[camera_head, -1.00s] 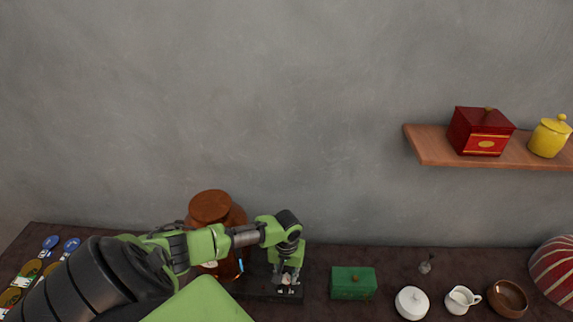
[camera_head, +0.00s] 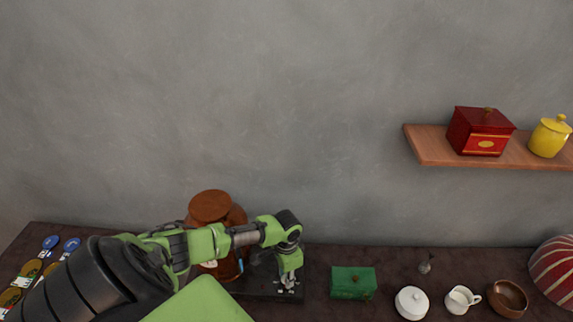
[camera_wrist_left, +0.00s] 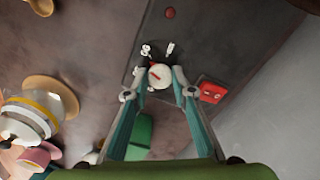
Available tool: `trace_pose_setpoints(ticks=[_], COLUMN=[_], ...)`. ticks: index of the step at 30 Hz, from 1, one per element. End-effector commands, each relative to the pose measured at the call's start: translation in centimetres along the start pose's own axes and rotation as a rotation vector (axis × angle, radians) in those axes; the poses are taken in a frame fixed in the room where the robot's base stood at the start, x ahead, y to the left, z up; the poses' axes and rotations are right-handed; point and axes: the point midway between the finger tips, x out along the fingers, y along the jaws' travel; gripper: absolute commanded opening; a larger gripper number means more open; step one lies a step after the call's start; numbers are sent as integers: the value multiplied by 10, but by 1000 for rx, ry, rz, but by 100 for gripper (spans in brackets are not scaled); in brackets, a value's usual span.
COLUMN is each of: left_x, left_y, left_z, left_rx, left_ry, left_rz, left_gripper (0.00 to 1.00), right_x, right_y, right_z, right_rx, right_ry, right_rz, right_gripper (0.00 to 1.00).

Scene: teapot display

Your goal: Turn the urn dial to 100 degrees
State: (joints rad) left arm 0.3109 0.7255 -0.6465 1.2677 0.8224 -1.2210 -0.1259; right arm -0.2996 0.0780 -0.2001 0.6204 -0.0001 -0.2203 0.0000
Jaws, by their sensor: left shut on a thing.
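The copper-brown urn (camera_head: 212,208) stands at the back of the table, partly hidden behind my left arm, with a dark base (camera_head: 262,287) to its right. In the left wrist view, the round white dial (camera_wrist_left: 160,76) with a small red mark sits on a dark panel with white markings beside it. My left gripper (camera_head: 289,284) points down over the right part of the base. In the left wrist view, its fingers (camera_wrist_left: 161,78) lie either side of the dial and are shut on it. The dial's exact reading is too small to tell. My right gripper is not in view.
A green box (camera_head: 353,283) stands right of the base. Further right are a white lidded pot (camera_head: 411,303), a small pitcher (camera_head: 461,300) and a brown bowl (camera_head: 507,298). A wooden shelf (camera_head: 430,146) holds a red box (camera_head: 480,131) and a yellow jar (camera_head: 549,137).

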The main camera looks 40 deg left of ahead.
Motion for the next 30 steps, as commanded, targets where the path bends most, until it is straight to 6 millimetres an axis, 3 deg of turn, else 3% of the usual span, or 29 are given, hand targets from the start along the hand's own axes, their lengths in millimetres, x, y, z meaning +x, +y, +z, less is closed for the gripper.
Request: trace_pose_setpoints(ticks=[30], left_x=[1], left_y=[-1], left_z=[0], left_rx=[956], left_ry=[0], left_rz=[-1], left_gripper=[2], right_x=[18], right_y=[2], right_z=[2], right_rx=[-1], right_ry=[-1], right_rz=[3], right_gripper=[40])
